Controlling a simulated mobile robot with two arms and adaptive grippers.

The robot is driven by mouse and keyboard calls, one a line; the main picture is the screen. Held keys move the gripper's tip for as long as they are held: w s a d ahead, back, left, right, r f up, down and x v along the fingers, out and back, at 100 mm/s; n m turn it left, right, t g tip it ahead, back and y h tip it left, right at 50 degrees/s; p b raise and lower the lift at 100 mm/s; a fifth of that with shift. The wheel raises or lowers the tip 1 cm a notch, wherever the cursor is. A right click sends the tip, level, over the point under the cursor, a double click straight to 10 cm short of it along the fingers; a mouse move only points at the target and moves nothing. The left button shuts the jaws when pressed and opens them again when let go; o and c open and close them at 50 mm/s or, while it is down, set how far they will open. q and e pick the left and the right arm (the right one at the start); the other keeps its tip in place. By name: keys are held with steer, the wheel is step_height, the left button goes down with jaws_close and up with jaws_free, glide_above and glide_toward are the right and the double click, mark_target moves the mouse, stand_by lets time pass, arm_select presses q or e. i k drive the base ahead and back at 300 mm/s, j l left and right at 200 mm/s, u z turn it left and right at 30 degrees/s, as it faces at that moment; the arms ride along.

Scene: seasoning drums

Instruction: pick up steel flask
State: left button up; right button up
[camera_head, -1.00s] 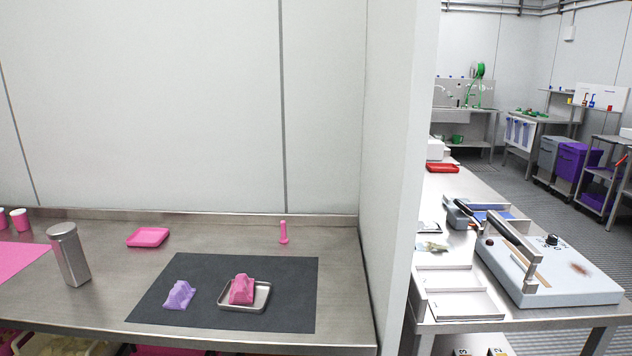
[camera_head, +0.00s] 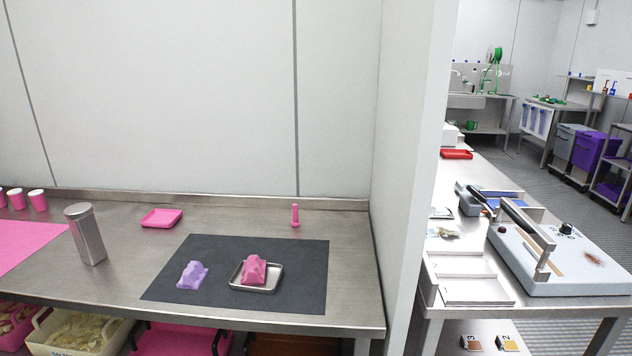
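The steel flask (camera_head: 87,236) is a tall, lidded metal container with flat sides. It stands upright on the left part of the steel table (camera_head: 345,262), between a pink mat and a dark mat. Nothing touches it from above and no gripper is near it. Neither of my grippers shows in the head view.
A pink mat (camera_head: 22,246) and pink cups (camera_head: 37,200) lie left of the flask. A pink tray (camera_head: 161,218) is behind it. The dark mat (camera_head: 305,290) holds a purple lump (camera_head: 192,275) and a steel tray (camera_head: 272,287) with a pink lump. A wall (camera_head: 405,160) bounds the right.

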mark_target(80, 217)
steer(key=u, duration=1.35)
